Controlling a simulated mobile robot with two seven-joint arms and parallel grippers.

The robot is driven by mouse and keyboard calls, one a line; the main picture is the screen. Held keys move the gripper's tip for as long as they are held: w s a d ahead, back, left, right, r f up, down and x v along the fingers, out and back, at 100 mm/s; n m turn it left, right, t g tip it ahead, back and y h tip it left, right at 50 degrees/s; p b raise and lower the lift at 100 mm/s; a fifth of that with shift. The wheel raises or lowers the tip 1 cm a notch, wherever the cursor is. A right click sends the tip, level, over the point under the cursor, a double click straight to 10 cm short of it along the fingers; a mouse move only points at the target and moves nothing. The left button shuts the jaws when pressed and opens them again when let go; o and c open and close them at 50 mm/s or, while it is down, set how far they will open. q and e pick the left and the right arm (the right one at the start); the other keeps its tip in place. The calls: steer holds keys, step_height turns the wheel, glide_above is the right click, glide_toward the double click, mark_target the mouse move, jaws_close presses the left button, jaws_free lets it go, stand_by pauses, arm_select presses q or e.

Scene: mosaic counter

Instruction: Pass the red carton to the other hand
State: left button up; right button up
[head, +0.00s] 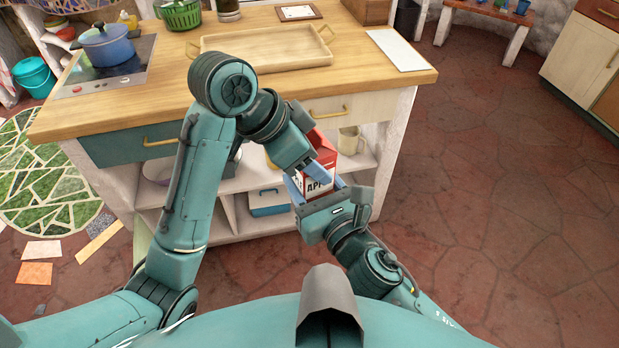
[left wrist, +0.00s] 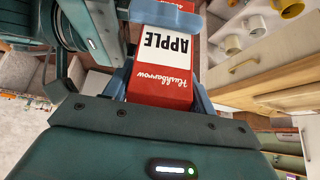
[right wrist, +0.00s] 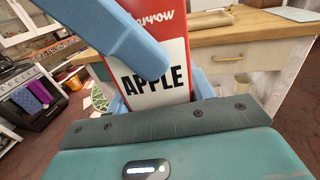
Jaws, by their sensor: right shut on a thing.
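The red carton (head: 323,152), with a white band reading APPLE, is held up in front of the counter. My right gripper (head: 318,186) is shut on its lower part, with a finger on each side in the right wrist view. My left gripper (head: 312,168) comes from the upper left and is open around the carton. In the left wrist view its fingers flank the carton (left wrist: 160,85). One left finger crosses in front of the carton (right wrist: 160,78) in the right wrist view. The fingers hide part of the carton.
The wooden counter (head: 130,115) stands just behind the carton, with open shelves below. A wooden tray (head: 262,62), a blue pot (head: 106,48) on a hob and a green basket (head: 178,14) are on top. The tiled floor (head: 480,190) at right is clear.

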arm_select(q)
steer(key=o, duration=0.5)
steer(key=v, duration=1.2)
steer(key=w+d+f+n+t+h, duration=0.2)
steer(key=w+f+n+t+h, duration=0.3)
steer(key=n, duration=0.4)
steer(key=w+a+f+n+t+y, duration=0.2)
steer(key=a+f+n+t+y, duration=0.2)
steer(key=a+f+n, duration=0.3)
steer(key=s+f+m+y, duration=0.1)
steer(key=s+f+m, duration=0.1)
steer(key=s+f, duration=0.4)
steer(key=s+a+f+m+g+y, duration=0.1)
steer(key=s+f+m, duration=0.1)
steer(key=s+f, duration=0.3)
steer(key=s+f+m+y, duration=0.1)
steer(key=s+f, duration=0.5)
steer(key=f, duration=0.6)
steer(key=shift+s+a+m, duration=0.25)
steer(key=shift+s+m, duration=0.05)
steer(key=shift+m, duration=0.4)
